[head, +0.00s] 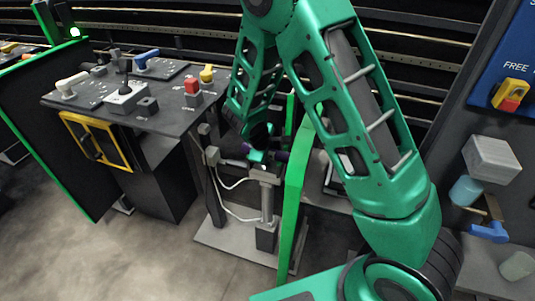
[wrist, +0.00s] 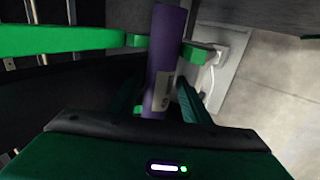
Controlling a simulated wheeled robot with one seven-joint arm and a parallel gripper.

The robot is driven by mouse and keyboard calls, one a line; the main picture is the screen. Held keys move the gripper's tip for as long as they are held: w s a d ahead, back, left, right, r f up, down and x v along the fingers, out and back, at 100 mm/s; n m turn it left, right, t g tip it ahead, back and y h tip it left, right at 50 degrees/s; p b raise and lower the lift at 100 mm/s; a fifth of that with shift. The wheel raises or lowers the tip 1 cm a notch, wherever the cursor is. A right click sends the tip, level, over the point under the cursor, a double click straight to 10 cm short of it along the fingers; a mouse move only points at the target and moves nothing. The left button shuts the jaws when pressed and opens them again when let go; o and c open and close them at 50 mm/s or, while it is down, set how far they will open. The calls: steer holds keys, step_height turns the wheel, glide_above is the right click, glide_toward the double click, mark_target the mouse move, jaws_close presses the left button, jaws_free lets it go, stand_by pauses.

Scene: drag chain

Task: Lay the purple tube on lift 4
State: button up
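The purple tube (head: 281,156) lies roughly level just above the top of a small lift (head: 266,178), a grey post on a base plate. My gripper (head: 259,156) is around the tube's middle, and the tube shows on both sides of it. In the wrist view the purple tube (wrist: 167,45), with a pale label, runs between the fingers of my gripper (wrist: 166,48), which appear closed on its sides. I cannot tell whether the tube touches the lift. No lift number is readable.
A green upright panel (head: 293,205) stands close to the right of the lift. A control desk (head: 150,118) with knobs and levers stands at the left. White cables (head: 228,184) hang beside the lift. Open floor (head: 130,255) lies at the front left.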

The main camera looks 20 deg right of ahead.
steer(key=shift+w+d+r, duration=0.2)
steer(key=shift+w+r, duration=0.05)
steer(key=shift+w, duration=0.05)
steer(key=shift+r, duration=0.1)
steer(key=shift+s+a+r, duration=0.1)
steer(key=shift+r, duration=0.1)
steer(key=v, duration=1)
steer(key=shift+s+a+f, duration=0.2)
steer(key=shift+s+a, duration=0.05)
steer(key=shift+x, duration=4.45)
steer(key=shift+d+r, duration=0.1)
steer(key=shift+r, duration=0.05)
